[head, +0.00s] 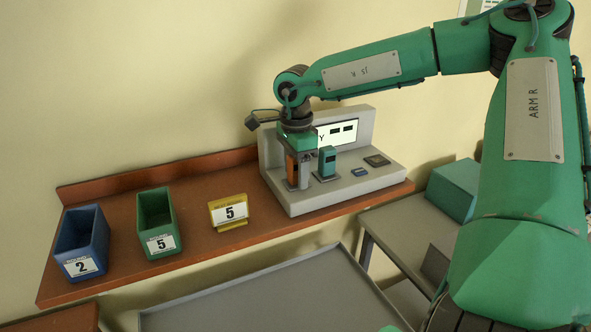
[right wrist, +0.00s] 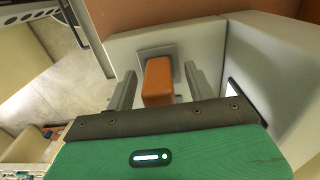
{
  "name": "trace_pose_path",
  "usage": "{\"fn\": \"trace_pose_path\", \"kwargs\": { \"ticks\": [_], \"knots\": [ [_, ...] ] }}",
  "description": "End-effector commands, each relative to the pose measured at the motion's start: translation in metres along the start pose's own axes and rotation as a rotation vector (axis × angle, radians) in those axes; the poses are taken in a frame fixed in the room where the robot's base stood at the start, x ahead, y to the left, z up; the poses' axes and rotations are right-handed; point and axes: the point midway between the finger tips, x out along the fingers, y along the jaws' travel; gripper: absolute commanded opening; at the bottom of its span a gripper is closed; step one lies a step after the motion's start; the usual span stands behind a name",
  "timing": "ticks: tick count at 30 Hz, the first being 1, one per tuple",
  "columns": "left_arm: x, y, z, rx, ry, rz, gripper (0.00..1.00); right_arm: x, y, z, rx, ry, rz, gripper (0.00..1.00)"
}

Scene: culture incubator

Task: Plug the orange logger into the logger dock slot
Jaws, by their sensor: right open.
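The orange logger (head: 292,167) stands upright at the left end of the grey dock unit (head: 318,199). In the right wrist view the orange logger (right wrist: 158,84) stands at a square grey slot plate (right wrist: 157,52); how deep it sits I cannot tell. My right gripper (head: 298,172) points down over it. Its two fingers (right wrist: 160,72) are open, one on each side of the logger, with visible gaps. A teal block (head: 327,160) stands upright in the dock just right of the gripper. My left gripper is not in view.
The dock's raised back with a lit display (head: 345,131) rises close behind the gripper. On the brown shelf (head: 190,195) stand a blue bin (head: 80,240), a green bin (head: 158,220) and a yellow "5" holder (head: 229,213). A grey tray (head: 270,300) lies below.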

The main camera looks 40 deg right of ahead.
Motion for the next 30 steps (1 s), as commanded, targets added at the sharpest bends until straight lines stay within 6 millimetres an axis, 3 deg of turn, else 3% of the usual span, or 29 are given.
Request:
{"fn": "trace_pose_path", "kwargs": {
  "ticks": [30],
  "knots": [
    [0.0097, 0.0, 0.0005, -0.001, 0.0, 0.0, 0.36, 0.0007, -0.0001, 0.0, 0.0, 0.0, 0.0, 0.55]
  ]
}}
